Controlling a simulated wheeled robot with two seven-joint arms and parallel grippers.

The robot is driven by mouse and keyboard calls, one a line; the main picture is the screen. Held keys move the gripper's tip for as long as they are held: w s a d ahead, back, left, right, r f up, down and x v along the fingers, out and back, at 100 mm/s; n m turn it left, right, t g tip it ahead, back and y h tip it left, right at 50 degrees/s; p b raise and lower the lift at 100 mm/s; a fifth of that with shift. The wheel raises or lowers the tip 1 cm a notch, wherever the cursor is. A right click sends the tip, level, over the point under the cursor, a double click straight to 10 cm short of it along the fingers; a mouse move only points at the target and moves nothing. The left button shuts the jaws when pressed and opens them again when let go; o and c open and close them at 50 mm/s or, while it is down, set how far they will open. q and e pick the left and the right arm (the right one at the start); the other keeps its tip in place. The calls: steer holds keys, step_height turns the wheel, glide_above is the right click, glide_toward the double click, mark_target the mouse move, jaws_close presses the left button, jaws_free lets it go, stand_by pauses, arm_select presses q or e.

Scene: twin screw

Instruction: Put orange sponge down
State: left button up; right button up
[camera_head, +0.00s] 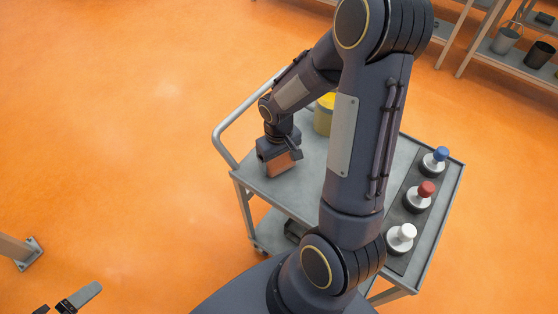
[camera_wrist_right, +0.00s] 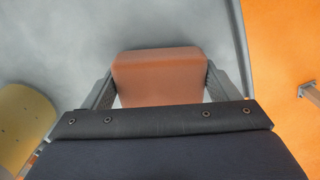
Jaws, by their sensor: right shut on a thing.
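The orange sponge (camera_head: 281,164) is a brownish-orange block between the fingers of my right gripper (camera_head: 279,158), over the left end of the grey cart top (camera_head: 305,196). In the right wrist view the sponge (camera_wrist_right: 158,76) sits between both fingers of the right gripper (camera_wrist_right: 160,90), which are shut on its sides. I cannot tell whether its underside touches the cart top. At the bottom left of the head view, a small part of my left gripper (camera_head: 78,298) shows. Whether it is open or shut is unclear.
A yellow container (camera_head: 324,114) stands on the cart behind my right arm, partly hidden. Blue (camera_head: 441,154), red (camera_head: 426,188) and white (camera_head: 406,231) knobbed pieces stand on a dark strip at the cart's right. Shelves with buckets (camera_head: 506,39) stand at the upper right.

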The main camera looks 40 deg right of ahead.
mark_target(279, 159)
steer(key=shift+f, duration=0.5)
steer(key=shift+f, duration=0.15)
steer(key=o, duration=0.8)
step_height(279, 159, up, 12)
steer(key=s+a+r+t+y, duration=0.1)
steer(key=s+a+r+t, duration=0.1)
steer(key=s+a+r, duration=0.1)
steer(key=s+a+r+t+y, duration=0.1)
steer(key=s+a+r+t, duration=0.1)
steer(key=s+a, duration=0.2)
steer(key=s+a+r+t+y, duration=0.1)
steer(key=s+a+r, duration=0.2)
steer(key=s, duration=0.3)
steer(key=shift+a+r+m+t+y+p, duration=0.2)
steer(key=shift+r+m+t+y+p, duration=0.1)
steer(key=shift+t+y+p, duration=0.1)
